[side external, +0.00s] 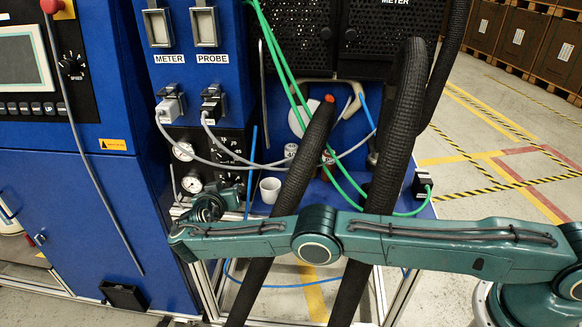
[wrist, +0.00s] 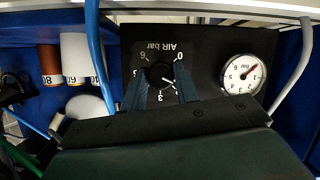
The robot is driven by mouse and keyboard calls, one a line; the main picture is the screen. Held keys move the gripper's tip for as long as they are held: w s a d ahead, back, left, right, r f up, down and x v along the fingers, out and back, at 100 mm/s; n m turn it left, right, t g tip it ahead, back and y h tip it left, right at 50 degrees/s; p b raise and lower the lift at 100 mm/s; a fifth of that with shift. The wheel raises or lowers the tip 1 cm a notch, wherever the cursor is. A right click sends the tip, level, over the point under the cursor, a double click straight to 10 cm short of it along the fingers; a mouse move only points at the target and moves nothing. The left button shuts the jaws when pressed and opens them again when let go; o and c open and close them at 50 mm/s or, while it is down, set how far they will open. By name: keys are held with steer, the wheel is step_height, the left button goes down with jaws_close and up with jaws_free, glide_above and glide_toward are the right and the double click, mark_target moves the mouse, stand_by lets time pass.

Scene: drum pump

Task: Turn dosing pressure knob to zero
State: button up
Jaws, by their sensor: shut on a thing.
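The black knob (wrist: 160,75) sits on a dark panel marked "AIR bar", seen upside down in the wrist view. A scale running from 0 to 6 surrounds it. A small white mark on the knob points to the lower right in the picture, away from the 0; its exact reading is hard to tell. My gripper (wrist: 161,90) has one finger on each side of the knob and is shut on it. In the side view my gripper (side external: 208,207) is at the lower part of the panel, where my wrist hides this knob.
A round gauge (wrist: 242,75) is beside the knob. A white cup (side external: 270,190) stands on the blue shelf right of my wrist. Green and grey cables cross near the panel, and a blue cabinet (side external: 75,215) stands on the left.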

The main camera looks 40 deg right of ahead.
steer(key=shift+w+r, duration=0.1)
steer(key=o, duration=1)
steer(key=shift+c, duration=0.2)
steer(key=shift+a, duration=0.1)
steer(key=v, duration=1.3)
steer(key=shift+s+a+r, duration=0.2)
steer(key=shift+s, duration=0.1)
